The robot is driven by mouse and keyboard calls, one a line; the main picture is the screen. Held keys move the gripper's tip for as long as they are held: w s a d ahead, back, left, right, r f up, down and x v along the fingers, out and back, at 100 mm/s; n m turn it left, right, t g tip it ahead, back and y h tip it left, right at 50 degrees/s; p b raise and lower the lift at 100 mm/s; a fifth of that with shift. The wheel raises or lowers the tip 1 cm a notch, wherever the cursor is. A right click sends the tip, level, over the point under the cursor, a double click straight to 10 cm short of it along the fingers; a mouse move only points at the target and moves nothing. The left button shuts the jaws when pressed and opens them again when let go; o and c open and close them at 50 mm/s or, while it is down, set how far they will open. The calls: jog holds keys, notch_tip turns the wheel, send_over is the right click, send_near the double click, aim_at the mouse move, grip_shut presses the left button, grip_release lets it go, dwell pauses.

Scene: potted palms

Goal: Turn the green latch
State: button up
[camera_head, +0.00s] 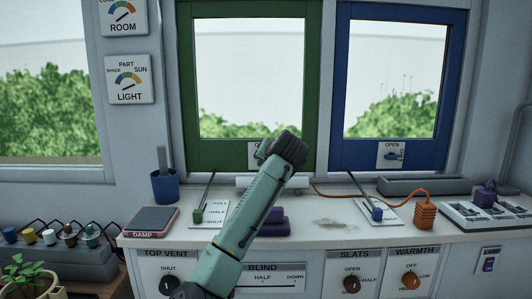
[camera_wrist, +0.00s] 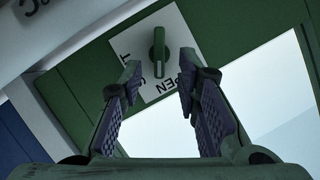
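The green latch (camera_wrist: 158,52) is a small knob on a white label plate (camera_wrist: 137,42) fixed to the green window frame (camera_head: 230,152). In the wrist view it lies just beyond my fingertips, about midway between them. My gripper (camera_wrist: 153,82) is open, with one dark ridged finger on each side and nothing held between them. In the head view my gripper (camera_head: 280,147) is at the bottom of the green frame and hides the latch and most of its plate.
A blue window frame (camera_head: 350,150) with its own blue latch (camera_head: 394,155) is to the right. Below is a white counter (camera_head: 330,222) with a green-knobbed lever (camera_head: 198,215), a blue-knobbed lever (camera_head: 377,213), an orange plug (camera_head: 425,215) and a blue cup (camera_head: 165,187).

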jog(key=shift+p+x, duration=0.3)
jog(key=shift+x, duration=1.15)
jog(key=shift+d, duration=0.1)
jog(key=shift+c, duration=0.2)
jog(key=shift+r, duration=0.1)
grip_shut()
